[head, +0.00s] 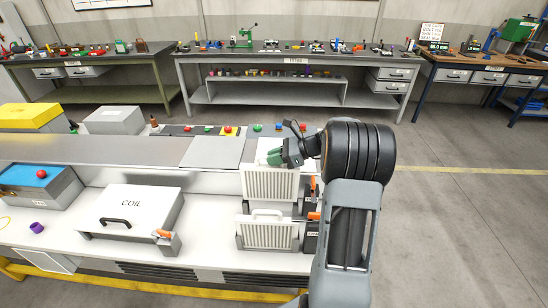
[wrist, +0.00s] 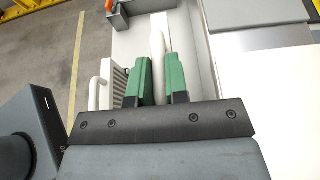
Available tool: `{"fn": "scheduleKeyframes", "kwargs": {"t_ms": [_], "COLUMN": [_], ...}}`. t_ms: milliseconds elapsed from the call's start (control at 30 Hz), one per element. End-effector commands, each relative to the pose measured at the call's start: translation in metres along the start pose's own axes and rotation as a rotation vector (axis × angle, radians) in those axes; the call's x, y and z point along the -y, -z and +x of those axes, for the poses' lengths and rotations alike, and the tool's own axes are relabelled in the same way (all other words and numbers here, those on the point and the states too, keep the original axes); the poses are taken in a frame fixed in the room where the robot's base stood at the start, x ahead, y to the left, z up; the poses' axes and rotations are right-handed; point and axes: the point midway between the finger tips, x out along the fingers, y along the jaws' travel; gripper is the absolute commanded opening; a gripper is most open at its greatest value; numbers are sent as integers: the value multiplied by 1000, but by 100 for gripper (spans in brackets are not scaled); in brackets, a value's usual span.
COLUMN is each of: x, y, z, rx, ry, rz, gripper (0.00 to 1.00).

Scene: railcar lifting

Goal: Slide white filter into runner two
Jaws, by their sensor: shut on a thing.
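My gripper (head: 273,158), with green fingers, is shut on the top of a white slatted filter (head: 268,186), which stands upright at the back of the white bench unit. In the wrist view my gripper (wrist: 161,78) has a thin white part of the filter (wrist: 157,42) between its fingers. A second pale slatted filter (head: 267,235) with a loop handle stands upright in front of and below it; its slats and handle (wrist: 96,92) show at left in the wrist view. Runner labels are not readable, and the held filter's lower edge is hidden.
Dark blocks with orange levers (head: 313,217) stand just right of the filters. A white COIL cover (head: 131,209) with a black handle lies to the left. A grey shelf (head: 110,151) runs behind, with small coloured parts beyond it. Open floor is at right.

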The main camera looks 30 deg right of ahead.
Motion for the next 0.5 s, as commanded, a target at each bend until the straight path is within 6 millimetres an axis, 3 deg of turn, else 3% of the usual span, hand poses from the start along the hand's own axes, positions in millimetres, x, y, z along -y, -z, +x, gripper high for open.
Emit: {"fn": "scheduleKeyframes", "kwargs": {"t_ms": [500], "x": [0], "y": [7], "z": [3], "rx": [1], "ry": [0], "rz": [-1], "gripper": [0]}}
